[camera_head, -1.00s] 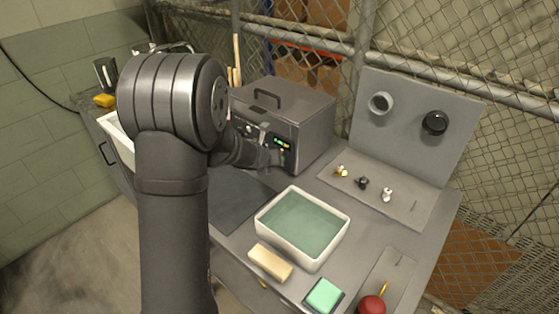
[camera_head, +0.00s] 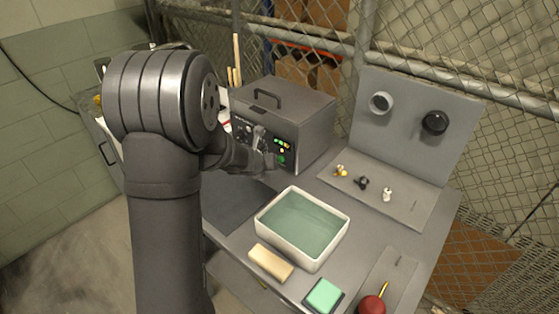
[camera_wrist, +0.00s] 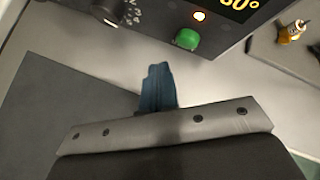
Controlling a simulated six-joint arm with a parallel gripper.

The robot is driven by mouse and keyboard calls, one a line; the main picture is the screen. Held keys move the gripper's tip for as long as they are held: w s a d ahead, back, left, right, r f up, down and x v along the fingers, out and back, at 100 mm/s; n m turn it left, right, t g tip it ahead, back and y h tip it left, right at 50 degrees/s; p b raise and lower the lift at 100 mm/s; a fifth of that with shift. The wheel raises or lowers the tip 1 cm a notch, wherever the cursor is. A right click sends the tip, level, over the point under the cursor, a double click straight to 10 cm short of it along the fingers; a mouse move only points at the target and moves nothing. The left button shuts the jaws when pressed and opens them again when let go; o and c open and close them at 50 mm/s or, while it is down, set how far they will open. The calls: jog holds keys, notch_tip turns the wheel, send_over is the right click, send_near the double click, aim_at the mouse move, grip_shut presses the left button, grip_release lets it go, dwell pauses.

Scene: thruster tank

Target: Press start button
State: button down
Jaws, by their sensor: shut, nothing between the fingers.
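The start button appears to be the green button (camera_wrist: 187,39) on the front panel of a grey box-shaped machine (camera_head: 290,105). In the head view the green button (camera_head: 282,159) shows at the panel's lower right. My gripper (camera_head: 272,164) is just in front of the panel, close to the button. In the wrist view my gripper (camera_wrist: 159,70) has its blue-grey fingers together and empty. Their tips point toward the panel, below and left of the button, with a visible gap in that picture.
A black knob (camera_wrist: 108,11) is left of the button. A white basin of greenish water (camera_head: 262,222) stands in front of the machine. A tray with small fittings (camera_head: 410,208) lies to the right. A dark mat (camera_head: 235,205) lies below my arm.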

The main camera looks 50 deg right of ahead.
jog(key=shift+a, duration=2.4)
jog(key=shift+d, duration=0.1)
jog(key=shift+a, duration=1.85)
